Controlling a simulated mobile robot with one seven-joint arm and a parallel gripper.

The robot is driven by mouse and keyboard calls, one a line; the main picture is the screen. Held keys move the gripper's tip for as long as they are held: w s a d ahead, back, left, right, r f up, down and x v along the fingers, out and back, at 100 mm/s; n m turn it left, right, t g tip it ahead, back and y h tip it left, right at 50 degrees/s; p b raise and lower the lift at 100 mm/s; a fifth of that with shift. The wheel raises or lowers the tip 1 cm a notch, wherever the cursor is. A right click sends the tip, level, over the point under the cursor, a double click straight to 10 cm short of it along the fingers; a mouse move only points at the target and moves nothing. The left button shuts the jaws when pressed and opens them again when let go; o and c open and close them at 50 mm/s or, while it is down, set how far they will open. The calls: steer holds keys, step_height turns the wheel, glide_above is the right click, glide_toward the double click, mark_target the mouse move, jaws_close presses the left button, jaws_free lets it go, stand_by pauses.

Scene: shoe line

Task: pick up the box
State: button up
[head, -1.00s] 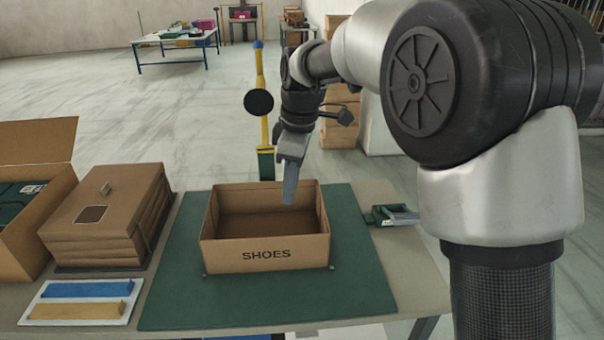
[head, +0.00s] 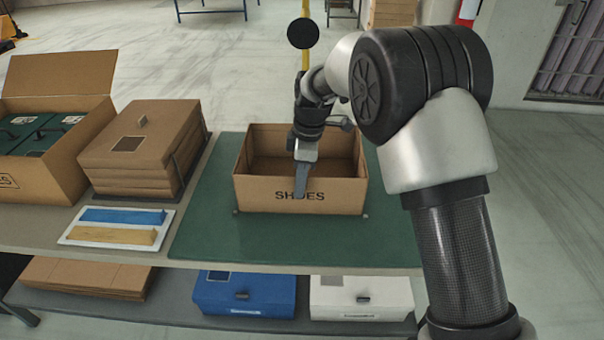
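An open, lidless cardboard box (head: 255,195) marked SHOES stands on a green mat (head: 210,225) on the table. Its inside looks empty. My gripper (head: 301,190) points down at the box's front wall, and its grey finger covers part of the lettering. I see the gripper edge-on, so its opening does not show. I cannot tell whether it touches the wall.
Left of the mat are a stack of flat brown cardboard (head: 135,155), a white tray (head: 72,238) with blue and tan strips, and a larger carton (head: 50,180) holding green boxes. A blue box (head: 245,292) and a white box (head: 360,295) sit on the lower shelf.

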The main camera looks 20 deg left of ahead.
steer(key=b, duration=0.2)
glide_above(298, 212)
steer(key=shift+w+f, duration=0.15)
steer(key=shift+f, duration=2.55)
steer(key=shift+r, duration=0.1)
jaws_close()
